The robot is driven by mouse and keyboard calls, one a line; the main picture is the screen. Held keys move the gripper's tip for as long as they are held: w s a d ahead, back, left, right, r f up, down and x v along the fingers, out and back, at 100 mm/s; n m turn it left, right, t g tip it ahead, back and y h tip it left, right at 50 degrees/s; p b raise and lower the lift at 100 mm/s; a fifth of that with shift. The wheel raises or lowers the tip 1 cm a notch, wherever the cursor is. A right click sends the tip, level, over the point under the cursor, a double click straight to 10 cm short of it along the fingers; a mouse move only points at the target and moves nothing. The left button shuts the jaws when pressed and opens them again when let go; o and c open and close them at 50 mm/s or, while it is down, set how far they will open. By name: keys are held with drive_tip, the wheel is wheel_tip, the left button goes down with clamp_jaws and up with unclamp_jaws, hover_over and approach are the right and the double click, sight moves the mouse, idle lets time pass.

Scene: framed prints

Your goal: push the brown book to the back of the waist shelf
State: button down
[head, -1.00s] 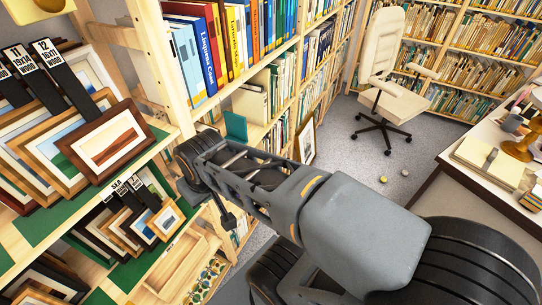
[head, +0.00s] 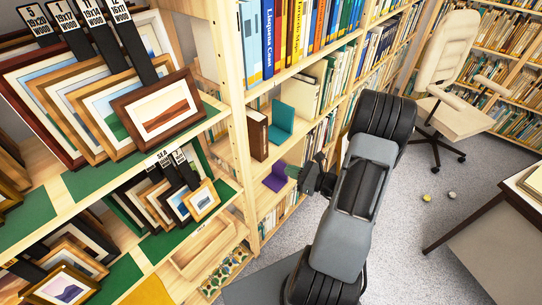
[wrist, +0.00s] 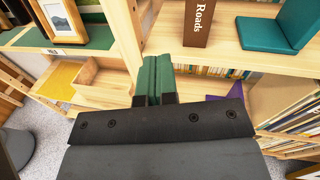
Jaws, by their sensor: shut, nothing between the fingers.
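My gripper (head: 290,171) is in front of the shelving, below and right of the brown book in the head view. In the wrist view its two green fingers (wrist: 156,62) are together and empty, pointing left of the brown book and apart from it.
A purple book (head: 275,178) rests on the shelf below. Wooden uprights (head: 237,120) frame the bay. Framed prints (head: 160,115) fill the racks at left.

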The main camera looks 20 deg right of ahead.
drive_tip(key=d+f+m+t+h, duration=0.2)
drive_tip(key=d+m, duration=0.1)
drive_tip(key=h+p, duration=0.1)
drive_tip(key=p, duration=0.1)
approach(266, 150)
drive_tip(key=shift+m+t, duration=0.3)
drive_tip(key=x, duration=0.7)
drive_tip(key=shift+w+a+f, duration=0.15)
drive_tip(key=shift+a+f, duration=0.05)
drive_tip(key=shift+a, duration=0.15)
drive_tip(key=shift+w, duration=0.1)
